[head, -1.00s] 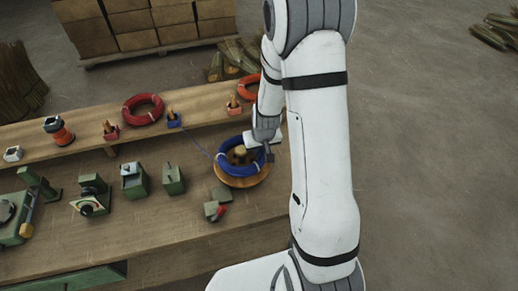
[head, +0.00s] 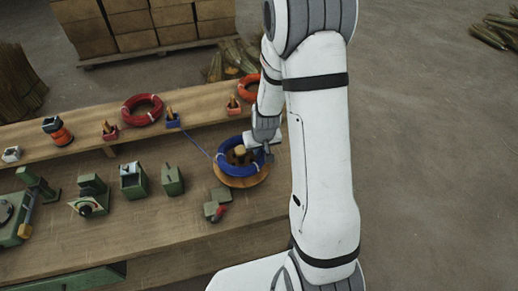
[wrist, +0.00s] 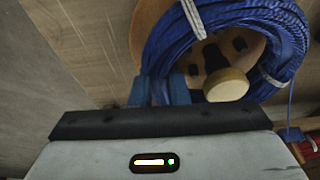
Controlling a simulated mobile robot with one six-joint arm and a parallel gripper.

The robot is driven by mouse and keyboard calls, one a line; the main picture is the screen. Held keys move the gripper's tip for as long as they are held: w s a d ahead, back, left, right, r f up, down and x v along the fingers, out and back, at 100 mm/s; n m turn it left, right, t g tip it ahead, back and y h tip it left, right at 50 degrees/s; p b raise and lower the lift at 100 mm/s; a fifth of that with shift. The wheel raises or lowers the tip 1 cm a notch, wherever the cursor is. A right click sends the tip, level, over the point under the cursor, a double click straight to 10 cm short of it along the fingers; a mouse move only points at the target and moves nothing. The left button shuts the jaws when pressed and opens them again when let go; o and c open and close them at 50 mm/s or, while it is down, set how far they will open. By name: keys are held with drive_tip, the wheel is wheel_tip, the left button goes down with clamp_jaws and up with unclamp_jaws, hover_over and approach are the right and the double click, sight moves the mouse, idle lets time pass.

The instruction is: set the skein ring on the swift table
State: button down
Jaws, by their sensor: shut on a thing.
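The blue skein ring (head: 226,168) is around the wooden hub (head: 240,151) of the swift table (head: 240,182), a round wooden disc on the bench. In the wrist view the ring (wrist: 185,45) fills the upper middle, with a pale tie across it and the hub knob (wrist: 226,85) inside. My gripper (head: 266,150) is at the ring's right side in the head view. Its fingers (wrist: 165,92) are shut on the near part of the ring in the wrist view. I cannot tell whether the ring's underside touches the disc.
A blue strand (head: 198,140) runs from the ring to a blue holder (head: 173,121) on the raised shelf. A red ring (head: 130,115) and an orange ring (head: 243,92) lie there. Green machines (head: 133,182) stand to the left, and a small green block with a red part (head: 216,210) sits in front.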

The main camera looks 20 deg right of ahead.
drive_tip(key=shift+f+b, duration=0.5)
drive_tip(key=shift+f, duration=0.05)
drive_tip(key=c, duration=1.7)
unclamp_jaws()
drive_tip(key=shift+r, duration=0.1)
drive_tip(key=shift+p+v, duration=3.25)
drive_tip(key=shift+v, duration=2)
drive_tip(key=shift+r, duration=0.25)
